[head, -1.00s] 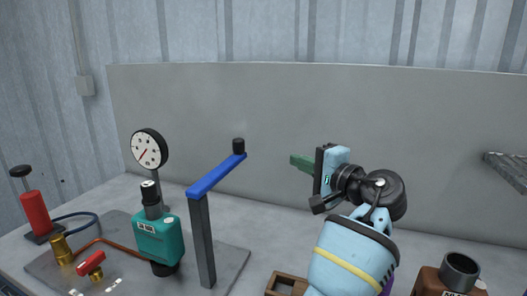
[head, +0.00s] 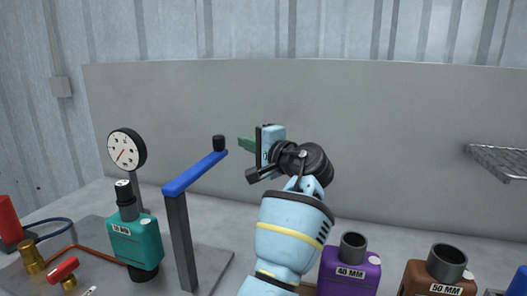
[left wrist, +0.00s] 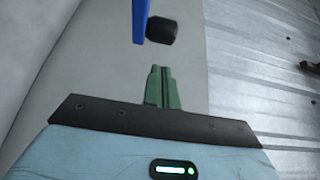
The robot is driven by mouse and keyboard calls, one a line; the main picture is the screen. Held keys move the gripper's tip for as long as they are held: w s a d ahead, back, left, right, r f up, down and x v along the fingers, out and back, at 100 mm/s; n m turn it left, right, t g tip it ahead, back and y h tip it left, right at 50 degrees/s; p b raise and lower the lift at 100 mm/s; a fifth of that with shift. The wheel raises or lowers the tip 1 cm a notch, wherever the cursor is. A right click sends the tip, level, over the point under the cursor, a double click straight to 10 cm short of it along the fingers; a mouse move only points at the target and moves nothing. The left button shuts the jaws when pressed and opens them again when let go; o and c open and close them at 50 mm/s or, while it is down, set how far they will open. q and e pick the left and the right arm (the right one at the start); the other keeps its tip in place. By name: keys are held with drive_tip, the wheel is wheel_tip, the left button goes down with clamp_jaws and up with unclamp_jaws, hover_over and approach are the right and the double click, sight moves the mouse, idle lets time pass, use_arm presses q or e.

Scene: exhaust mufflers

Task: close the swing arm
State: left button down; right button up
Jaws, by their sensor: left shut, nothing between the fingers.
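The swing arm is a blue bar (head: 195,173) on top of a grey post (head: 180,240). It points away toward the back right, with a black knob (head: 219,143) standing at its far end. A teal block (head: 135,240) stands left of the post, clear of the bar. My left gripper (head: 246,144) is shut and empty, its green fingers just right of the knob with a small gap. In the left wrist view the closed fingers (left wrist: 158,85) point at the black knob (left wrist: 162,31) and the blue bar (left wrist: 139,20). My right gripper is in neither view.
A dial gauge (head: 127,149) stands behind the teal block. A red-handled valve (head: 63,270) and brass fitting (head: 31,260) lie at left. A purple block (head: 350,270) and brown block (head: 436,280) stand at right. A grey panel (head: 400,150) backs the bench.

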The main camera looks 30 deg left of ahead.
use_arm(q)
drive_tip(key=shift+s+a, duration=0.35)
drive_tip(key=shift+a, duration=0.25)
drive_tip(key=shift+s+a, duration=0.35)
drive_tip(key=shift+a, duration=0.25)
